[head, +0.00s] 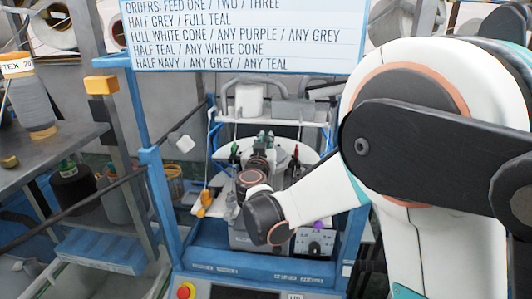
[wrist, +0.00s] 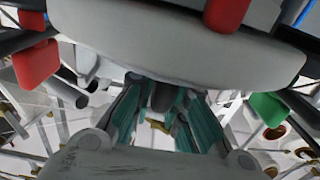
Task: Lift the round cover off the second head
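My gripper (head: 258,160) is at the middle of the machine in the head view, with my wrist in front of it. In the wrist view my gripper (wrist: 164,92) shows two dark fingers with teal sides, spaced apart. A dark upright piece shows between them; whether they touch it is unclear. A broad pale round piece (wrist: 170,42) fills the top of the wrist view, close to the fingertips. I cannot tell whether it is the round cover or part of the machine. In the head view the second head is mostly hidden behind my wrist and gripper.
A blue frame (head: 160,205) surrounds the machine. Red (wrist: 36,62) and green (wrist: 268,109) tabs stand close around my gripper. A white spool (head: 249,99) sits on the shelf behind. A bench (head: 60,140) with a grey cone (head: 33,103) is at left.

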